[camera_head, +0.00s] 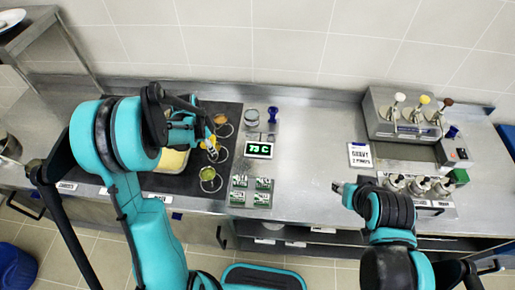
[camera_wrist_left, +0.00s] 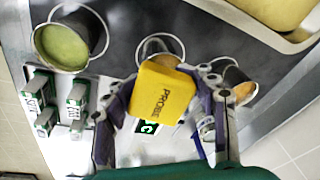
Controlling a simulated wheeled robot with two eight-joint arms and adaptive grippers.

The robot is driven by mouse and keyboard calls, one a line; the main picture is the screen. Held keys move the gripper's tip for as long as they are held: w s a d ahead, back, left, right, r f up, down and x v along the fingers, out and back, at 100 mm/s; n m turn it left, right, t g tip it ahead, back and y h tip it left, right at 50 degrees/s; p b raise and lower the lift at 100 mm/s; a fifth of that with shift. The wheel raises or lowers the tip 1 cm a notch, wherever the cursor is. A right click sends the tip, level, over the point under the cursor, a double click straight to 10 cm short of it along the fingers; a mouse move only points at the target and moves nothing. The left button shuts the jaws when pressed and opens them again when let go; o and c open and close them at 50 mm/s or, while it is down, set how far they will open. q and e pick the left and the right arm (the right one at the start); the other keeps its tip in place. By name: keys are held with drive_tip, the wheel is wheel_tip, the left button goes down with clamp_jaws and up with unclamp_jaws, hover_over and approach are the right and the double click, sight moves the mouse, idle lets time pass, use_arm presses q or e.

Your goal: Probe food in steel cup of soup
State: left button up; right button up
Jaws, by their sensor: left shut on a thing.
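A yellow block marked PROBE (camera_wrist_left: 163,92) is held between the fingers of my left gripper (camera_wrist_left: 158,84), which is shut on it. In the head view the yellow probe (camera_head: 211,143) is over the steel cups. The middle cup (camera_wrist_left: 160,44) lies behind the probe and is partly hidden. A cup with green soup (camera_wrist_left: 62,46) stands to one side, also in the head view (camera_head: 208,174). A cup with orange contents (camera_wrist_left: 236,84) stands on the other side. The probe's tip is hidden. My right gripper (camera_head: 344,189) is above the counter's front; its finger opening is unclear.
A display reading about 73 C (camera_head: 259,149) stands right of the cups, with several small green-fronted blocks (camera_head: 252,190) before it. A yellow-filled pan (camera_head: 174,161) is left of the cups.

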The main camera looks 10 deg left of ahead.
use_arm(q)
drive_tip(key=shift+r, duration=0.1)
idle(0.4)
drive_tip(key=shift+r+p, duration=2.95)
drive_tip(key=shift+r, duration=1.4)
drive_tip(key=shift+w+f, duration=0.1)
